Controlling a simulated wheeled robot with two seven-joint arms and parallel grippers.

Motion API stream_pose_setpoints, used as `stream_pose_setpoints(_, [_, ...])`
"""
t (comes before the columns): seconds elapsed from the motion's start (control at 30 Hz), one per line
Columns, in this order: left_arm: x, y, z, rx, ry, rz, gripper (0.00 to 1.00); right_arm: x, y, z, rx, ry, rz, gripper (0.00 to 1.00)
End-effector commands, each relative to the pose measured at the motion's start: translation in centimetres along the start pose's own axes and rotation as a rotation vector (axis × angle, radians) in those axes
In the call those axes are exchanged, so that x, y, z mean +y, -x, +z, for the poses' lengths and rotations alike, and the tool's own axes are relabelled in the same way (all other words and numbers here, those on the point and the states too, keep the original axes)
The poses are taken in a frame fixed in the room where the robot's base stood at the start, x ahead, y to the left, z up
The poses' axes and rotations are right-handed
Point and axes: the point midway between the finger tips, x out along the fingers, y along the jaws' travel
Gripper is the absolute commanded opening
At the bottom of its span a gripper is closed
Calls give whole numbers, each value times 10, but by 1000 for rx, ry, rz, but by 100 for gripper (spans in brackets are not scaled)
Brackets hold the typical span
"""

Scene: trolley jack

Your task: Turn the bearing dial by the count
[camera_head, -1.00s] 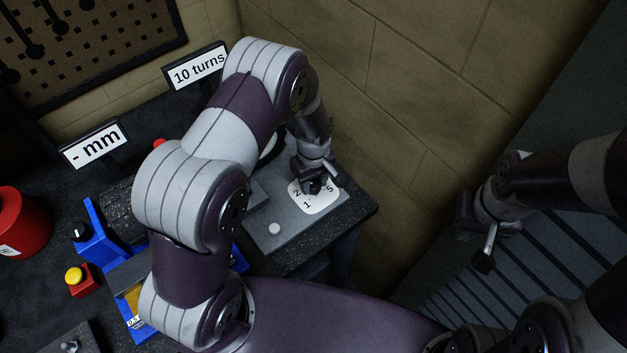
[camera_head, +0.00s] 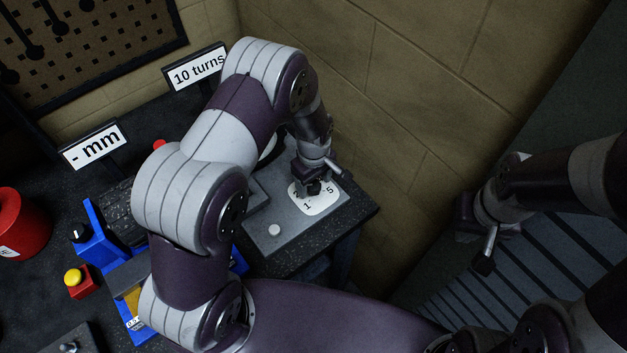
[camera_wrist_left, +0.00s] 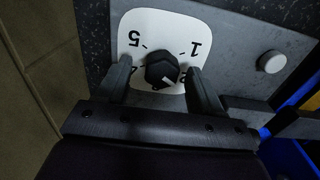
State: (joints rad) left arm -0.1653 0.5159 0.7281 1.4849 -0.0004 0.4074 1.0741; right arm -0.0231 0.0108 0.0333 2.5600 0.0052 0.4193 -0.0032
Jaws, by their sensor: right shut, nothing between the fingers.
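The bearing dial is a black knob (camera_wrist_left: 162,68) on a white numbered plate (camera_wrist_left: 150,22), set on a grey panel (camera_head: 258,226). In the left wrist view the 5 and 1 read clearly; other digits are partly hidden by the fingers. A pale mark on the knob points to the lower right of that view, toward a partly covered digit. My left gripper (camera_wrist_left: 160,85) is open, with one finger on each side of the knob and a gap visible at both. It also shows in the head view (camera_head: 314,188). My right gripper (camera_head: 484,264) is shut and empty, away from the bench.
A round light button (camera_head: 274,230) sits on the panel beside the plate. A blue fixture (camera_head: 95,235), a yellow-topped red button box (camera_head: 78,282) and a red canister (camera_head: 18,222) stand left. A block wall rises close behind the dial.

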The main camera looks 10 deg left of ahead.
Motion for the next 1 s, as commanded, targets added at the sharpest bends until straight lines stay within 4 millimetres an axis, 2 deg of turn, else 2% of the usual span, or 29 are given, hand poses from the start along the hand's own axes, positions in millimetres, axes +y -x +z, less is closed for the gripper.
stream_pose_setpoints(0.27, [-1, 0, 1, -2, 0, -3, 66, 0, -1, 0, 0, 0, 0, 0])
stream_pose_setpoints(0.37, [-1, 8, 0, -1, 0, -2, 66, 0, -4, 0, 0, 0, 0, 0])
stream_pose_setpoints(0.47, [0, 27, 0, 1, 0, 2, 66, 0, -10, 1, 0, 0, 0, 0])
stream_pose_setpoints(0.7, [0, 90, 0, 1, 0, 3, 66, 0, -25, 3, 0, 0, 0, 0])
stream_pose_setpoints(0.8, [0, 110, 0, 0, 0, 1, 66, 0, -28, 3, 0, 0, 0, 0])
stream_pose_setpoints(1.0, [-1, 126, 0, -1, 0, -2, 66, 0, -29, 3, 0, 0, 0, 0])
